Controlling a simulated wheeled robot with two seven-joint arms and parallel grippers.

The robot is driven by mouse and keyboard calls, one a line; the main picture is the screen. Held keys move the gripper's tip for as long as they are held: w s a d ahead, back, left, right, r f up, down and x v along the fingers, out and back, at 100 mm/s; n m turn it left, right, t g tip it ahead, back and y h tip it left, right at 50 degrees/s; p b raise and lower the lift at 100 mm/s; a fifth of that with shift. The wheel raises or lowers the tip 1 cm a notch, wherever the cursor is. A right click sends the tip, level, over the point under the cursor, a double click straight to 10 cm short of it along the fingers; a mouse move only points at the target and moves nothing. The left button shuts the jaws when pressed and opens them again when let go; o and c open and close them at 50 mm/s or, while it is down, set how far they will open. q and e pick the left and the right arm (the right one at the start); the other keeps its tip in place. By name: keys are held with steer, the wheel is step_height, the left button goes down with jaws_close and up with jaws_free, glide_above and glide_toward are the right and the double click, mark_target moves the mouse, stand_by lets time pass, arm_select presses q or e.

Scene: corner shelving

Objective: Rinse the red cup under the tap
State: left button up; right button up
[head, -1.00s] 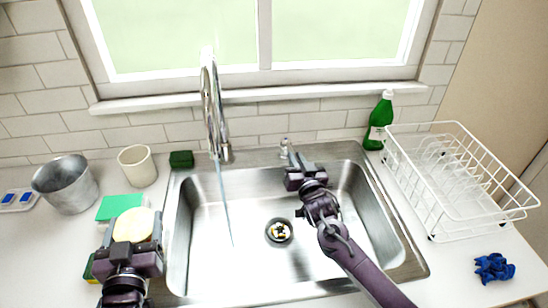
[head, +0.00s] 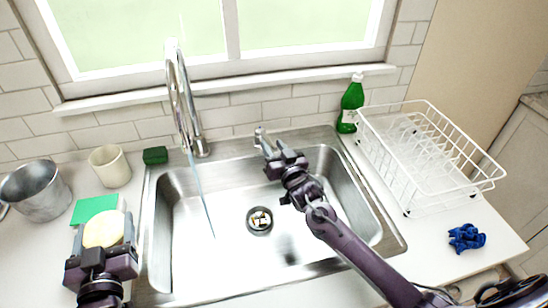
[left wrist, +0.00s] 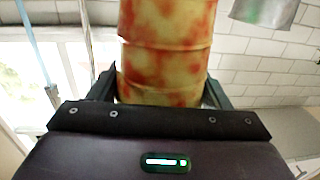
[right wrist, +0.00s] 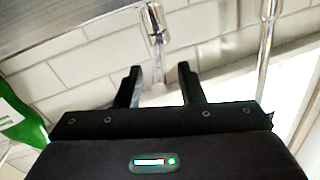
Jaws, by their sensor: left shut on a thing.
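My left gripper (head: 103,246) is shut on a cup at the lower left, over the counter left of the sink. In the left wrist view the cup (left wrist: 167,45) is mottled red and yellow and sits between the fingers; in the head view only its pale yellow end shows. The tall chrome tap (head: 180,95) stands behind the sink, and a thin stream of water (head: 203,200) falls into the basin. My right gripper (head: 270,152) is open and empty at the small chrome lever (head: 260,136). The lever (right wrist: 155,25) is just beyond its fingertips; contact is unclear.
The steel sink (head: 185,270) has a drain (head: 259,220) with bits in it. Left are a metal bucket (head: 37,190), a cream cup (head: 109,166), a green cloth (head: 92,208) and a dark green sponge (head: 155,155). Right are a green bottle (head: 351,102), white rack (head: 430,160) and blue cloth (head: 466,238).

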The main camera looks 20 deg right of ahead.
arm_select(q)
step_height(320, 180, down, 2)
steer(key=shift+f+b, duration=0.2)
steer(key=shift+b, duration=0.95)
steer(key=shift+f, duration=0.1)
arm_select(e)
steer(key=s+d, duration=0.1)
steer(key=s, duration=1)
steer(key=shift+s, duration=0.25)
steer(key=shift+r, duration=0.1)
